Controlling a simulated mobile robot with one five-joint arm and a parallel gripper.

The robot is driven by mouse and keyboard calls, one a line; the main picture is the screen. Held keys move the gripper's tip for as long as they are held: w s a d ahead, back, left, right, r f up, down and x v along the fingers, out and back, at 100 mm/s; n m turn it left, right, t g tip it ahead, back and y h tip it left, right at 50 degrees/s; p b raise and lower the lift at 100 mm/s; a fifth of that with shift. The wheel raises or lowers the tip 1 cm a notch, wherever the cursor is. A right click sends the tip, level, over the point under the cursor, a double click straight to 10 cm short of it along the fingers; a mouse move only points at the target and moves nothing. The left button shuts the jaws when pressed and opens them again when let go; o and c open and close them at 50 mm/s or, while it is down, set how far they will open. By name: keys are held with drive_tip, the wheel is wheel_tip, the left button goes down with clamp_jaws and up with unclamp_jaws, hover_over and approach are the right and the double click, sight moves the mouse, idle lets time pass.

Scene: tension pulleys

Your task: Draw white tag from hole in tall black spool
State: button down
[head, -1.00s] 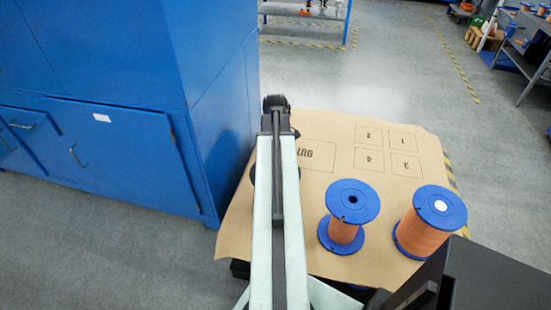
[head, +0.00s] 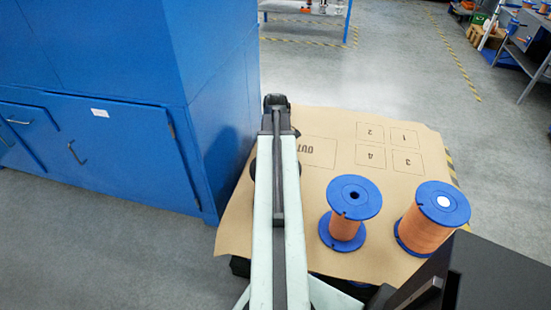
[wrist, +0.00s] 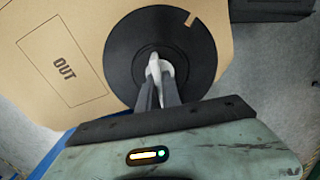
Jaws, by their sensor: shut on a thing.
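In the wrist view the black spool (wrist: 192,48) shows as a round black flange seen from above, with a notch at its rim. My gripper (wrist: 159,72) is over the middle of the flange, shut on the white tag (wrist: 154,63). The tag shows as a small pale piece between the fingertips at the spool's centre. The hole is hidden behind the fingers and tag, so I cannot tell how far the tag sits in it. In the head view my arm hides nearly all of the black spool.
Two blue spools with orange winding stand on the brown board (head: 228,237): one with an open hole (head: 367,205), one with a white disc (head: 455,215). The board has an OUT box (head: 318,152) and numbered boxes. A blue cabinet (head: 110,130) stands close at the left.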

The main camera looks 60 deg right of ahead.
drive_tip(key=shift+r+p, duration=1.35)
drive_tip(key=shift+r, duration=0.1)
drive_tip(key=shift+r+p, duration=1.9)
wheel_tip(320, 180, up, 9)
drive_tip(key=p, duration=0.9)
drive_tip(key=shift+r, duration=0.2)
